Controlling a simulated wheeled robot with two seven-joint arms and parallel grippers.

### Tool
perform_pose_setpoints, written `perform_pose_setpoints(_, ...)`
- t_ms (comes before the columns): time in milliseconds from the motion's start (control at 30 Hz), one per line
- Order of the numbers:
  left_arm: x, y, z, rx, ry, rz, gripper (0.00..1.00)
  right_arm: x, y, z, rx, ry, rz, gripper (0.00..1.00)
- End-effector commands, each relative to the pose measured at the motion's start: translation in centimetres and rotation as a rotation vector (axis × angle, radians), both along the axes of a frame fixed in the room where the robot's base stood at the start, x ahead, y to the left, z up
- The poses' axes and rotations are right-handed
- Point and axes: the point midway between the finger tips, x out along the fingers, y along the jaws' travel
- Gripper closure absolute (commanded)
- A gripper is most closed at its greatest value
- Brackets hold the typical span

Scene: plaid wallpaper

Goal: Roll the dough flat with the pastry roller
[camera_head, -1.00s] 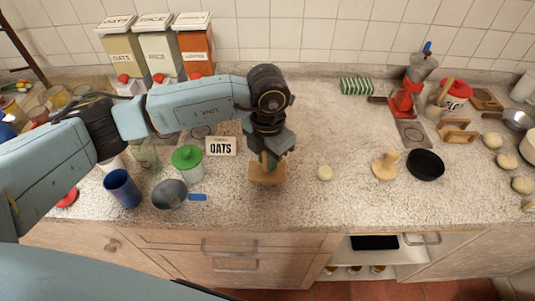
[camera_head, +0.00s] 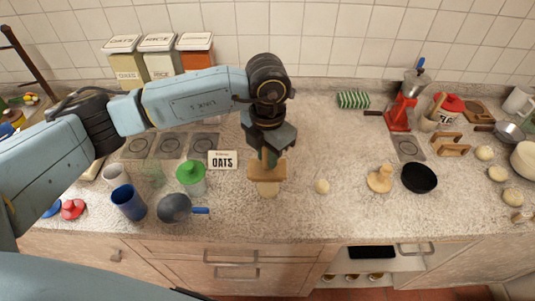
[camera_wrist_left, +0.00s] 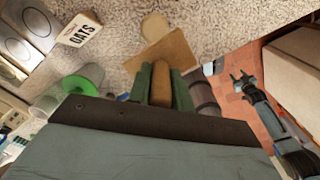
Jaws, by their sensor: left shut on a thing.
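My left gripper (camera_head: 267,155) is shut on the handle of a wooden tool, which I take to be the pastry roller (camera_head: 267,172). Its broad tan block is low over the counter below the fingers. In the left wrist view the pastry roller (camera_wrist_left: 162,58) extends beyond the green fingers. The dough (camera_wrist_left: 155,26) also shows in the left wrist view. My right gripper (camera_wrist_left: 241,82) hangs off the counter, too small to judge.
A small dough ball (camera_head: 322,186) lies right of the roller, with a wooden press (camera_head: 380,179) and black pan (camera_head: 419,178) beyond.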

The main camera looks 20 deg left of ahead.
Motion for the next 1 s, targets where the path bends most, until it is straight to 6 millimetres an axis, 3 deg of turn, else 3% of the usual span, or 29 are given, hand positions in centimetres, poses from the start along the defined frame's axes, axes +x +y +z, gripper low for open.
perform_pose_setpoints(567,0.2,0.0,-0.7,0.0,-0.001,0.001,1.0,0.0,0.0,-0.7,0.0,0.0,0.0,0.53)
perform_pose_setpoints(1000,1.6,0.4,-5.0,-0.001,-0.004,0.001,1.0,0.0,0.0,-5.3,0.0,0.0,0.0,0.53)
